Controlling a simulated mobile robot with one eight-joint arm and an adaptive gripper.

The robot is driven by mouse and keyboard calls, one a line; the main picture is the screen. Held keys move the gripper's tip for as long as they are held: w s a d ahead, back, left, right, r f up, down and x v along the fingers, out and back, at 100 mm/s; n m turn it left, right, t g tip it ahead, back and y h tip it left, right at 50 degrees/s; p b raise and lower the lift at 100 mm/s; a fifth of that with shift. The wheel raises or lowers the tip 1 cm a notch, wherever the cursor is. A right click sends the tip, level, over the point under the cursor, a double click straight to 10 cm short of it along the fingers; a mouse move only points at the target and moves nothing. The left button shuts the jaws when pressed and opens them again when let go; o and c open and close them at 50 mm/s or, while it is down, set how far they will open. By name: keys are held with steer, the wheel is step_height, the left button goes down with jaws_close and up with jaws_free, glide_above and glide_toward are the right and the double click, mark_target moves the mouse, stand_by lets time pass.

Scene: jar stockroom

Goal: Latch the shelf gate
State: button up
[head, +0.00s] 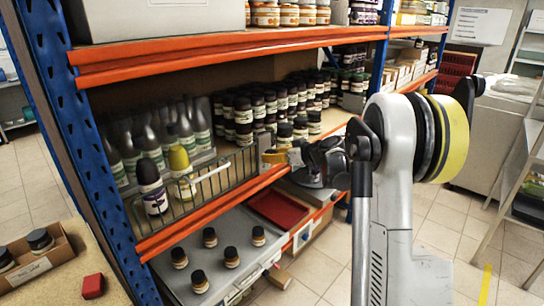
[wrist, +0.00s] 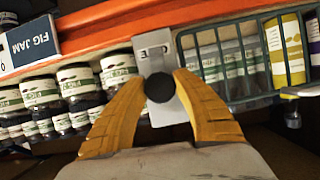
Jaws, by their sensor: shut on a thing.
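The shelf gate (head: 226,180) is a dark wire frame along the front of the middle shelf, with bottles behind it. In the wrist view the gate (wrist: 228,101) is at upper right. A pale grey plate (wrist: 153,46) sits at the gate's end and carries a round black knob (wrist: 159,87). My gripper (wrist: 160,84) has its yellow fingers on either side of the knob, shut on it. In the head view my gripper (head: 275,157) is at the gate's right end, where the arm hides the knob. Whether the latch is engaged cannot be told.
Dark jars (head: 243,118) stand in rows behind my gripper. A dark bottle (head: 151,187) and a yellow one (head: 179,162) stand behind the gate. Below are a grey drawer (head: 205,262) with several jars and a red tray (head: 278,208).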

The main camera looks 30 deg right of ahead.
steer(key=m+y, duration=0.2)
steer(key=m, duration=0.1)
steer(key=m+y, duration=0.2)
steer(key=m, duration=0.1)
steer(key=shift+g, duration=0.3)
steer(key=m+y+b, duration=0.1)
steer(key=m+y, duration=0.1)
steer(key=m, duration=0.1)
steer(key=shift+a+m+b, duration=0.1)
steer(key=shift+m+b, duration=0.2)
steer(key=shift+m, duration=0.1)
steer(key=shift+r+m+t+y+b, duration=0.1)
steer(key=shift+m+t+y+b, duration=0.5)
steer(key=shift+m, duration=1)
steer(key=o, duration=1.2)
steer(key=shift+a, duration=0.1)
